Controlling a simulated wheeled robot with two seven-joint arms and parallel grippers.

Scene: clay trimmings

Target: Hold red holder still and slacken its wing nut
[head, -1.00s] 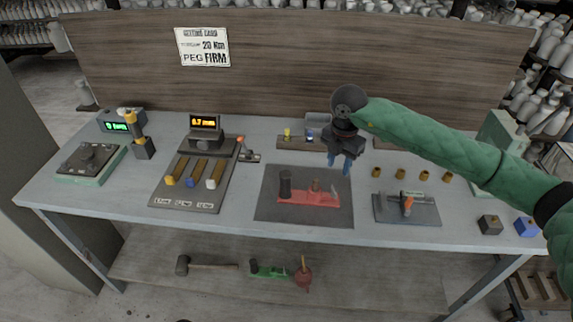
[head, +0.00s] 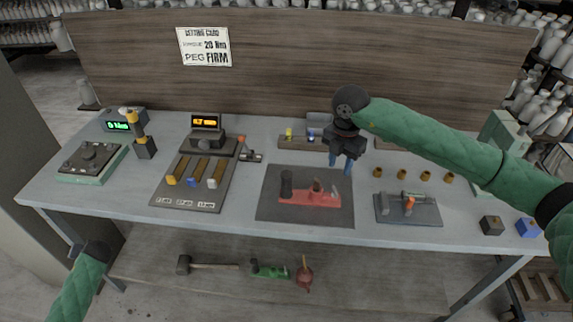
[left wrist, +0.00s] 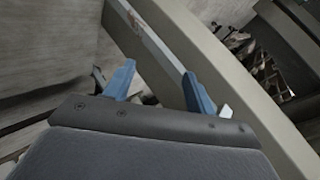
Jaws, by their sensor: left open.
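The red holder (head: 322,198) lies on a dark mat (head: 305,215) at the middle of the bench, with a dark upright handle at its left end. A small brownish part that may be its wing nut (head: 317,186) sits on top near its middle; it is too small to be sure. My right gripper (head: 345,168) points down above the mat's back right corner, apart from the holder, with its blue fingers spread and nothing between them. My left arm enters at the lower left of the head view, its fingers hidden there. In the left wrist view my left gripper (left wrist: 160,90) is open and empty.
A board with coloured-tip bars (head: 185,205) lies left of the mat. A grey plate with an orange-handled clamp (head: 425,215) lies right, with several brass pieces behind. A green tool (head: 270,272) and a mallet (head: 208,266) lie on the lower shelf.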

